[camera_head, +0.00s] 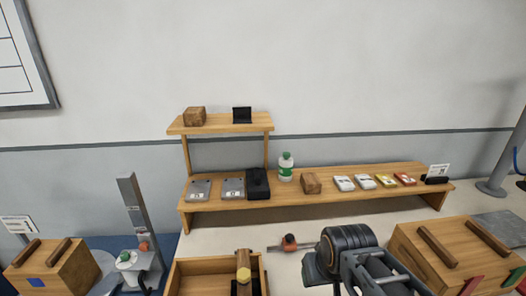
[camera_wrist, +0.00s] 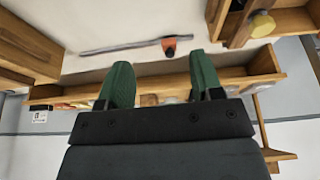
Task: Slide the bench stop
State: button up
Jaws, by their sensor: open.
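The bench stop appears to be the orange-red block with a dark end (camera_head: 288,243) on the pale bench top, left of my dark arm in the head view. In the wrist view the orange block (camera_wrist: 169,45) sits on a thin grey rail (camera_wrist: 120,46). My gripper (camera_wrist: 159,62) shows two green fingers spread apart with nothing between them. The block appears beyond the fingertips, nearer the right finger in the picture, and apart from them. In the head view my arm hides part of the bench, and the fingertips cannot be made out.
A wooden shelf (camera_head: 350,180) behind holds a green-white bottle (camera_head: 286,167), a wooden block (camera_head: 311,183), grey devices and several small boxes. An open wooden box (camera_head: 190,268) with a yellow-topped mallet-like thing (camera_head: 243,268) stands front left. A wooden crate (camera_head: 420,262) stands right.

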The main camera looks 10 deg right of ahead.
aim_at(288, 247)
jog(key=u, duration=0.1)
jog(key=k, duration=1.1)
jog(key=z, duration=0.85)
jog(key=i, duration=1.05)
jog(key=u, duration=0.75)
